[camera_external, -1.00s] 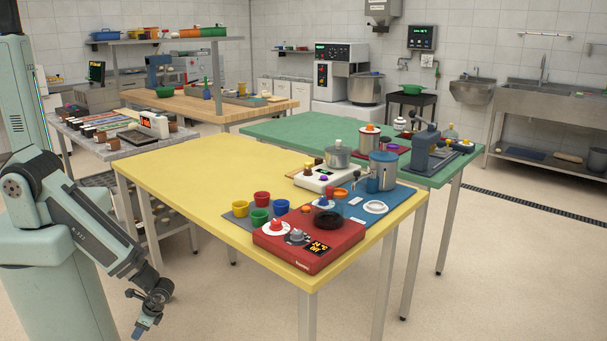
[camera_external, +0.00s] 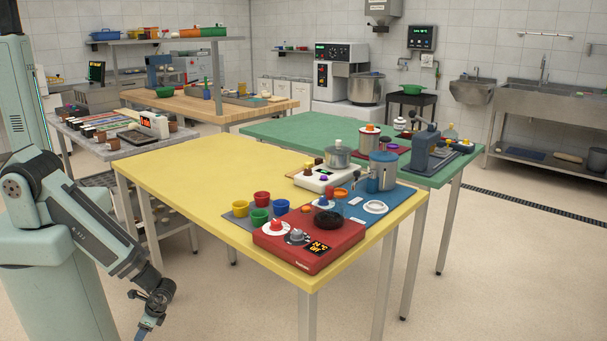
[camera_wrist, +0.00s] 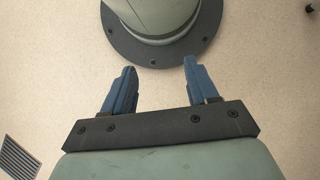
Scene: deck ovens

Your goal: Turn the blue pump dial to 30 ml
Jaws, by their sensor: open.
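A blue-and-grey canister (camera_external: 382,172) with a spout stands on a blue mat (camera_external: 404,200) at the right end of the yellow table. It looks like the pump, but I cannot make out a dial or its setting. My gripper (camera_external: 145,332) hangs low beside my base, at the lower left, well away from the yellow table. In the wrist view its two blue fingers (camera_wrist: 160,70) are spread apart with nothing between them.
The yellow table (camera_external: 200,180) also bears a red hot plate (camera_external: 310,262) at its front corner, several coloured cups and a white appliance (camera_external: 320,178) with a pot. The green table (camera_external: 285,130) behind holds a blue-grey machine (camera_external: 425,150). Open floor lies between my arm and the yellow table.

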